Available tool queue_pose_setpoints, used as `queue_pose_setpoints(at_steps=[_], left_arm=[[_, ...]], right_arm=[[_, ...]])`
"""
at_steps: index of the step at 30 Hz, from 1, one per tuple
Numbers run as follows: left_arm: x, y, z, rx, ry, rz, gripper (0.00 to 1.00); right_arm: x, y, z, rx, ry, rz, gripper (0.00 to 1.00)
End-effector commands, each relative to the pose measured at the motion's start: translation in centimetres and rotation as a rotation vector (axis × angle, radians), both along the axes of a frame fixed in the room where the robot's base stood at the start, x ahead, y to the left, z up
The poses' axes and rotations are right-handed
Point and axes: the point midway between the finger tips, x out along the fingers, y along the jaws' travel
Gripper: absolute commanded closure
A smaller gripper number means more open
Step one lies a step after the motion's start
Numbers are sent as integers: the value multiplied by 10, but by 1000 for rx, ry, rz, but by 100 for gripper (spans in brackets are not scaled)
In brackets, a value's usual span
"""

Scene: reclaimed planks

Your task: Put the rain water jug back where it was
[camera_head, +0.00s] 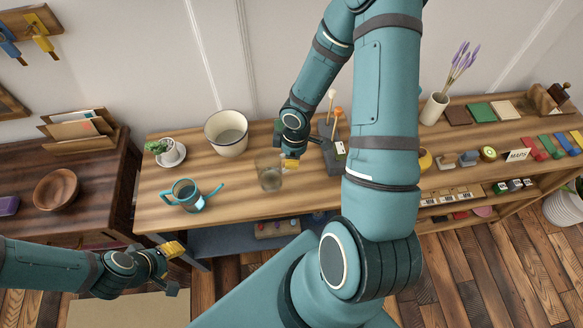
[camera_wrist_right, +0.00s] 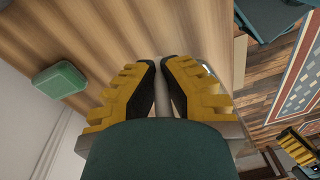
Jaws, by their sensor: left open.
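A clear glass jug (camera_head: 270,175), which I take to be the rain water jug, is at the middle of the wooden worktop. My right gripper (camera_head: 290,163) is at its right upper side. In the right wrist view the right gripper's yellow fingers (camera_wrist_right: 162,75) are nearly together with a narrow pale piece between them, seemingly the jug's handle. Whether the jug's base touches the wood is unclear. A teal watering can (camera_head: 187,196) with a spout stands left of the jug. My left gripper (camera_head: 172,268) is open and empty, low in front of the worktop.
A cream pot (camera_head: 227,133) and a small potted succulent (camera_head: 166,152) stand behind the watering can. A dark grey holder (camera_head: 333,155) with tools is right of the jug. A wooden bowl (camera_head: 57,189) sits on the left cabinet. Bare wood lies between can and jug.

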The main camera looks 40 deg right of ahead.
Motion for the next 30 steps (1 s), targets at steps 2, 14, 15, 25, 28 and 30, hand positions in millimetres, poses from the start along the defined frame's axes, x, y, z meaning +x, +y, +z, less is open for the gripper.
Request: queue_pose_setpoints(at_steps=[2,14,15,25,28,30], left_arm=[[0,0,-2,0,1,-1,53],[-4,-1,-13,-3,9,-8,53],[-4,-1,-12,-3,9,-8,53],[-5,-1,-15,-3,11,-10,53],[-5,-1,-15,-3,11,-10,53],[-5,-1,-15,-3,11,-10,53]], right_arm=[[0,0,-6,0,0,1,100],[1,0,-36,0,-1,1,100],[0,0,-36,0,-1,1,100],[0,0,-38,0,0,1,66],[0,0,-38,0,0,1,66],[0,0,-38,0,0,1,66]])
